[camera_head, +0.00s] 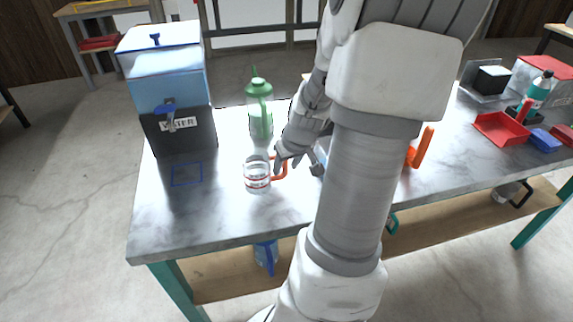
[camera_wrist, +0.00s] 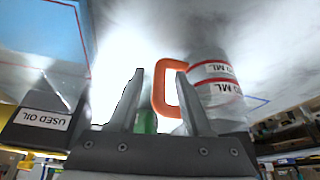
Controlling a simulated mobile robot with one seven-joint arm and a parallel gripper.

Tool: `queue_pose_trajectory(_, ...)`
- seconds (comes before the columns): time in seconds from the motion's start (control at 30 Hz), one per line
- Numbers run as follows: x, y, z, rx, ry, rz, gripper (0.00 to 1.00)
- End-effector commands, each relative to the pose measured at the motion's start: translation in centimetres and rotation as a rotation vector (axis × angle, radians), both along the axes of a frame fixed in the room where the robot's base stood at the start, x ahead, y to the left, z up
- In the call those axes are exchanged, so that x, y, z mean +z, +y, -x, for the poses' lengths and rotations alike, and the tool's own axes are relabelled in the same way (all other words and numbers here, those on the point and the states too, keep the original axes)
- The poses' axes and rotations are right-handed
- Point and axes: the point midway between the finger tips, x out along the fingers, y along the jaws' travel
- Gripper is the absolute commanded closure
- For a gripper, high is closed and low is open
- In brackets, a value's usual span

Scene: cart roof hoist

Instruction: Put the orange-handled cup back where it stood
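The orange-handled cup (camera_head: 257,177) is clear with red bands and stands upright on the grey worktop (camera_head: 215,225). Its orange handle (camera_head: 281,167) points right, toward my gripper (camera_head: 287,157). In the wrist view the cup (camera_wrist: 217,88) is right of centre. Its handle (camera_wrist: 160,90) shows between the spread fingers of my gripper (camera_wrist: 160,75), with the right finger overlapping the loop. The fingers are apart and do not appear closed on the handle. A blue square outline (camera_head: 187,175) is marked on the worktop left of the cup; it shows empty.
A green-topped bottle (camera_head: 260,112) stands just behind the cup. A blue water dispenser (camera_head: 166,75) stands at the back left. A box labelled USED OIL (camera_wrist: 45,120) is left in the wrist view. A red tray (camera_head: 500,130) lies far right. The front left worktop is clear.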

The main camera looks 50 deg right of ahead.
Motion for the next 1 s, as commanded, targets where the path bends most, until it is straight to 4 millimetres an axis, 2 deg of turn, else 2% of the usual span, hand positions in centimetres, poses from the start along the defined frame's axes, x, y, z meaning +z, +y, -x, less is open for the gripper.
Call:
queue_pose_trajectory(0.17,0.1,0.0,0.0,0.0,0.0,0.0,0.52)
queue_pose_trajectory(0.27,0.9,0.0,0.1,0.0,0.0,0.001,0.52)
queue_pose_trajectory(0.7,8.9,1.1,3.3,-0.003,0.0,0.004,0.52)
queue_pose_trajectory(1.0,11.2,1.6,4.4,-0.001,0.0,0.0,0.52)
